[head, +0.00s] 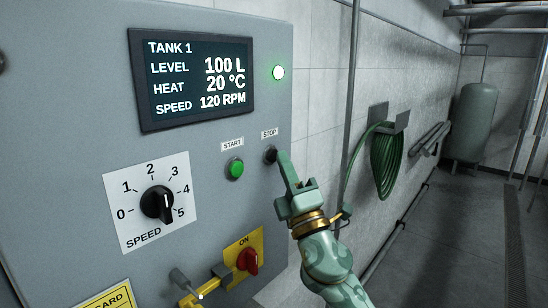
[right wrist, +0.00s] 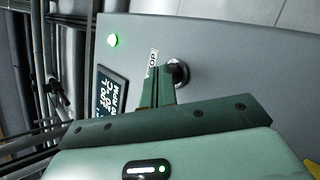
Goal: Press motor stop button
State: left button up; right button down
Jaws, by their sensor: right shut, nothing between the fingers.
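The black motor stop button (head: 270,155) sits under the STOP label (head: 269,134) on the grey control panel (head: 215,190). My right gripper (head: 283,156) is shut and empty, with its fingertips at the right edge of the button. I cannot tell whether they touch it. In the right wrist view the stop button (right wrist: 179,73) shows just beyond the shut fingers (right wrist: 158,88), which partly cover the STOP label. My left gripper is not in view.
Left of the stop button is the green start button (head: 236,168). The speed knob (head: 157,204) points near 5. The display (head: 195,82) reads 120 RPM, and the indicator lamp (head: 278,72) is lit. A red switch (head: 248,261) marked ON sits below. A green hose (head: 387,165) hangs on the wall.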

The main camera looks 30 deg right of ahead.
jog(key=shift+w+a, duration=0.15)
jog(key=shift+w, duration=0.25)
dwell(0.8)
jog(key=shift+s, duration=0.1)
jog(key=shift+s+d, duration=0.3)
jog(key=shift+s, duration=0.45)
jog(key=s, duration=0.1)
jog(key=s+d, duration=0.1)
jog(key=s, duration=0.1)
jog(key=s+d, duration=0.1)
jog(key=shift+s+p, duration=0.3)
jog(key=shift+p, duration=0.05)
dwell(0.8)
